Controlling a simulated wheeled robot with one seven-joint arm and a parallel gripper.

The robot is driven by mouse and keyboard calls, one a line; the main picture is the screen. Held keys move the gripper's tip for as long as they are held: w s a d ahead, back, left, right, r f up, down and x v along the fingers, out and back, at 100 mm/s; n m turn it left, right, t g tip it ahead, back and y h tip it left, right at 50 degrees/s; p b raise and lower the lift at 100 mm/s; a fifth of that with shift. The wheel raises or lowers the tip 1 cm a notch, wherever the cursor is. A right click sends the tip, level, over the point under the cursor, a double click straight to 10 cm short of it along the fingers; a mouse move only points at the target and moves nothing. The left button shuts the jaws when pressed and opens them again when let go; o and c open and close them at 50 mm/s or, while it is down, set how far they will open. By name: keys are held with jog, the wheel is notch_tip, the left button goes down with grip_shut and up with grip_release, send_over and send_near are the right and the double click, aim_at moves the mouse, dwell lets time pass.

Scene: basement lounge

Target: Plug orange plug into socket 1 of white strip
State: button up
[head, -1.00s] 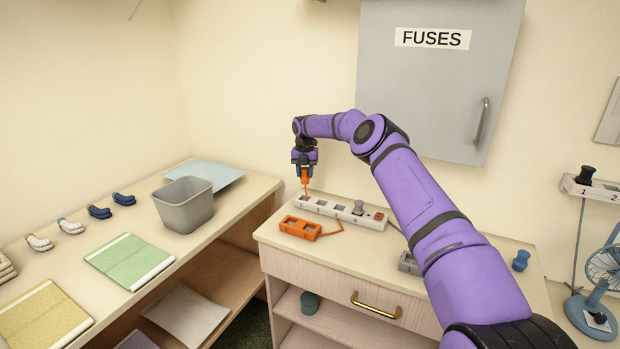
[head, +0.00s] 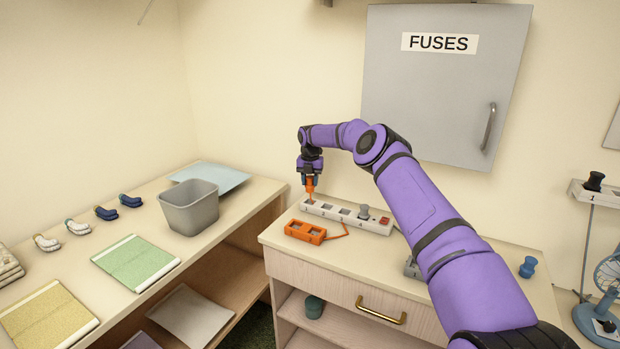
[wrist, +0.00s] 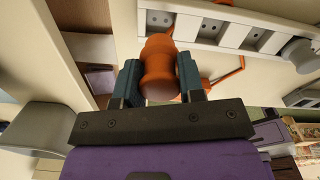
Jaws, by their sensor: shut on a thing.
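The orange plug (head: 310,187) is held upright in my gripper (head: 309,179), which is shut on it. In the head view the plug is right over the left end of the white strip (head: 375,227), at socket 1.
A grey plug (head: 364,211) stands in a socket farther right on the strip, beside a red switch (head: 384,221). An orange socket block (head: 305,232) with an orange cord lies in front. A grey bin (head: 188,208) stands on the left counter.

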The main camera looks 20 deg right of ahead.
aim_at(310, 177)
jog(key=shift+f, duration=3.1)
jog(key=o, duration=1)
jog(key=shift+o, duration=0.2)
notch_tip(310, 177, up, 11)
jog(key=shift+f, duration=0.15)
